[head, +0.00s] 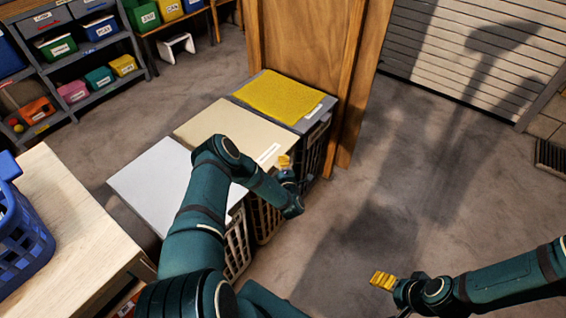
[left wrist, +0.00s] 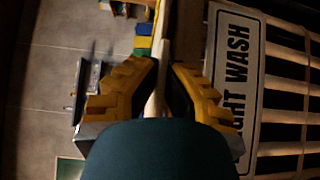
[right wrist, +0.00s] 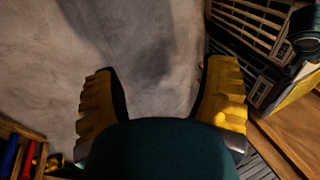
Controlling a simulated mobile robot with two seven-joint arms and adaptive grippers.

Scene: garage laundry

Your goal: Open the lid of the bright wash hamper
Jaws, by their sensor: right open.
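Three hampers stand in a row in the head view, with a white lid (head: 150,188), a cream lid (head: 212,128) and a yellow lid (head: 279,96). All three lids lie flat. In the left wrist view a label (left wrist: 237,75) on pale slats reads "...GHT WASH", its start hidden by a finger. My left gripper (head: 285,163) is at the front edge of the cream lid. In the left wrist view its fingers (left wrist: 163,88) are close together on either side of the cream lid edge, seemingly gripping it. My right gripper (head: 383,281) is open and empty, away from the hampers; its fingers are wide apart (right wrist: 155,95).
A wooden panel (head: 305,45) stands directly behind the hampers. A table (head: 75,215) with a blue basket (head: 22,240) is at left. A shelf with colored bins (head: 70,60) is at back left. The floor (head: 400,180) right of the hampers is clear.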

